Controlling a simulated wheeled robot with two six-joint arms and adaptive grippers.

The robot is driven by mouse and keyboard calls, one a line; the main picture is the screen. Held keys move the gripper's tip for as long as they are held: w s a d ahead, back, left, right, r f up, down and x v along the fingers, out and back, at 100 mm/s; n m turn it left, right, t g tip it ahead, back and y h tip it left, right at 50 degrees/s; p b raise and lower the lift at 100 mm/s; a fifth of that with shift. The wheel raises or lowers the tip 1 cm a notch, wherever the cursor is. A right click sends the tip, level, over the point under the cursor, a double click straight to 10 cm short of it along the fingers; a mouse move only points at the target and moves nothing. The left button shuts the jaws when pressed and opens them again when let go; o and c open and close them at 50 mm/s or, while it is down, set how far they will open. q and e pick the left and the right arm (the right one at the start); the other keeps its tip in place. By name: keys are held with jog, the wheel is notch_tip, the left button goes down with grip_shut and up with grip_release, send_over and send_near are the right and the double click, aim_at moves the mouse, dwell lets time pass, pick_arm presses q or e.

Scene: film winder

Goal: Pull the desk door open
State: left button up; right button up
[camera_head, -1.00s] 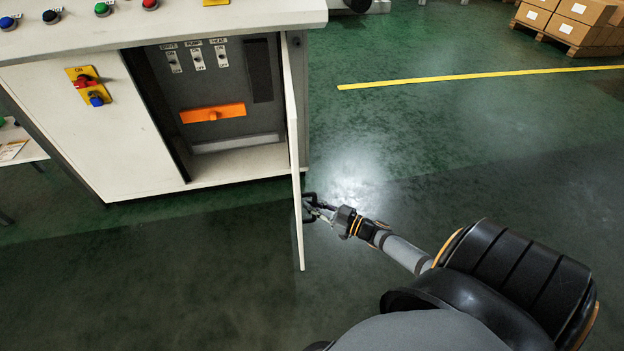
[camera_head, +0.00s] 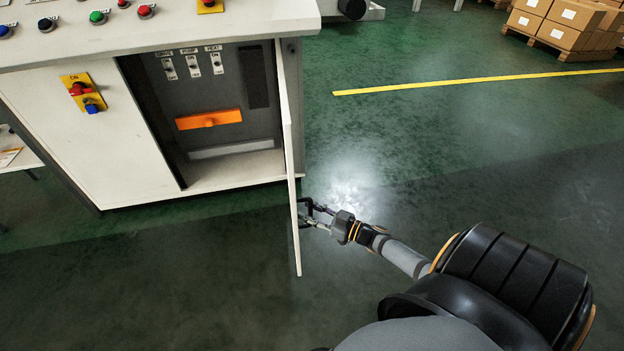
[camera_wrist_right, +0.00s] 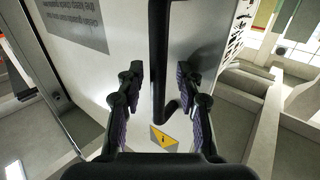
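The white desk door (camera_head: 291,180) stands swung well out from the cabinet, seen nearly edge-on in the head view. Its outer face (camera_wrist_right: 110,75) fills the middle of the right wrist view, with a grey text label and a yellow warning sticker. A black bar handle (camera_wrist_right: 158,60) runs down that face; it also shows on the door's right side in the head view (camera_head: 301,216). My right gripper (camera_head: 313,214) is at the handle. In the wrist view its two fingers (camera_wrist_right: 160,92) are apart, one on each side of the handle, with gaps showing. My left gripper is out of view.
The open cabinet (camera_head: 205,160) holds switches and an orange handle (camera_head: 209,119). Buttons sit on the desk top (camera_head: 180,25). Green floor (camera_head: 430,140) with a yellow line is clear to the right. Stacked cartons (camera_head: 565,22) stand far back right.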

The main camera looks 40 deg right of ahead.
jog(key=v, duration=1.2)
